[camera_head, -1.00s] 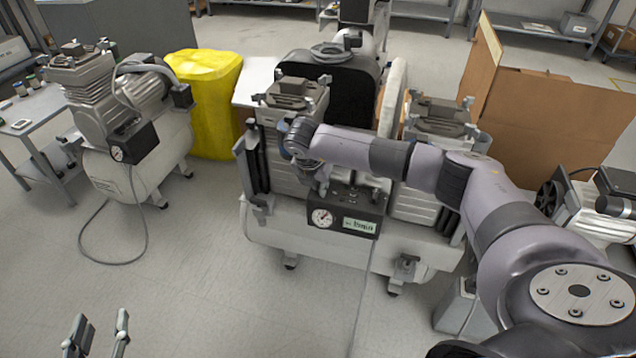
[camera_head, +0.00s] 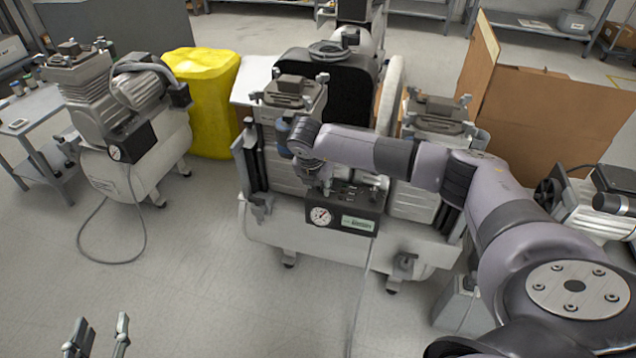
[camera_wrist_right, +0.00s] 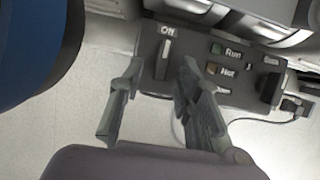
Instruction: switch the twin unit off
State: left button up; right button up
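The twin unit (camera_head: 268,228) is the middle compressor, with two pump heads on one white tank. Its dark control box (camera_head: 368,203) has a round gauge and a green label on the front. In the right wrist view the top of the control box (camera_wrist_right: 207,50) shows a pale upright switch (camera_wrist_right: 162,60) under a label starting with "O", and Run and Hot lamps. My right gripper (camera_wrist_right: 160,68) is open over the box, its fingers apart on either side of the switch; whether they touch it I cannot tell. My left gripper (camera_head: 102,320) is open and empty at the bottom left.
A single-head compressor (camera_head: 150,155) stands at left beside a small table (camera_head: 45,110). A yellow covered object (camera_head: 208,100) and cardboard (camera_head: 550,110) stand behind. Another machine (camera_head: 590,205) is at right. The floor at front left is clear apart from a cable.

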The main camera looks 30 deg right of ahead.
jog(key=shift+r, duration=0.15)
jog(key=v, duration=1.1)
jog(key=shift+a+r, duration=0.15)
jog(key=shift+r, duration=0.2)
jog(key=shift+s+a+f, duration=0.1)
